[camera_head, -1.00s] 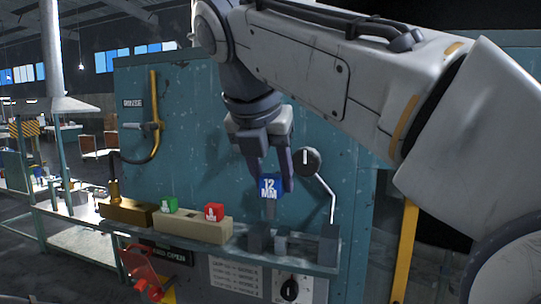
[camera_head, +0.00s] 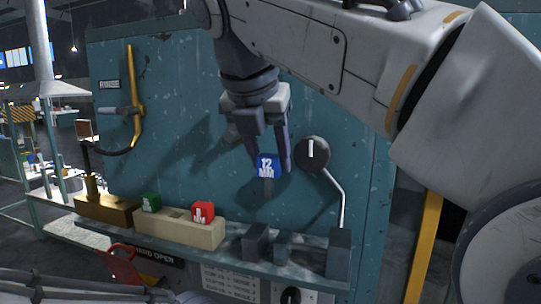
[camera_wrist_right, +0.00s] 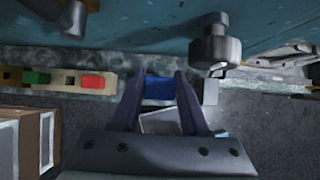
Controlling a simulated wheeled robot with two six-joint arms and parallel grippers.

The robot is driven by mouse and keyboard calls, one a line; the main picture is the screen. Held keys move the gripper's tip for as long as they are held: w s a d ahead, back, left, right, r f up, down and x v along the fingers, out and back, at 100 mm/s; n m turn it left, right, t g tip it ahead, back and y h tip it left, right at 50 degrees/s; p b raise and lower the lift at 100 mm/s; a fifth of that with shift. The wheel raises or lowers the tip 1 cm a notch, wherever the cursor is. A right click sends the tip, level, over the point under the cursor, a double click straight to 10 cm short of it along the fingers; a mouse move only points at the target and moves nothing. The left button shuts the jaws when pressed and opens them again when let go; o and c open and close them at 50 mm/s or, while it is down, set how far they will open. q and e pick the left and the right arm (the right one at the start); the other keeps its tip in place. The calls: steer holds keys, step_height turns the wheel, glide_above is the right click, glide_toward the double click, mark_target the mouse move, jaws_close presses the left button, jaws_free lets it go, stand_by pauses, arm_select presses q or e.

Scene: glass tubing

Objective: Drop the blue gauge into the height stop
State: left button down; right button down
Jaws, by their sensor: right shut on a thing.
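The blue gauge (camera_head: 267,164), marked 12 MM with a grey stem below, is between the fingers of my right gripper (camera_head: 269,158). The gripper is shut on it and holds it upright in the air. It also shows between the fingers in the right wrist view (camera_wrist_right: 158,91). The grey blocks on the shelf, which look like the height stop (camera_head: 255,243), are below the gauge in the head view. A gap separates the stem from them. In the wrist view the gripper and gauge hide most of these blocks. My left gripper is not in view.
A cream rack (camera_head: 190,229) holds a red gauge (camera_head: 203,212) and a green gauge (camera_head: 151,202) left of the grey blocks. A black knob (camera_head: 312,151) with a bent pale rod is on the teal panel (camera_head: 190,100) behind. A brass block (camera_head: 104,210) sits at the shelf's left.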

mark_target(268, 180)
steer(key=shift+w+d, duration=0.1)
steer(key=shift+w, duration=0.05)
step_height(268, 180, down, 6)
steer(key=b, duration=0.4)
steer(key=shift+r, duration=0.15)
steer(key=shift+p, duration=0.65)
stand_by(1.7)
steer(key=shift+f+b, duration=1.75)
steer(key=shift+f, duration=0.7)
steer(key=shift+c, duration=1.7)
jaws_free()
steer(key=shift+r, duration=0.1)
steer(key=p+v, duration=0.1)
steer(key=v, duration=0.9)
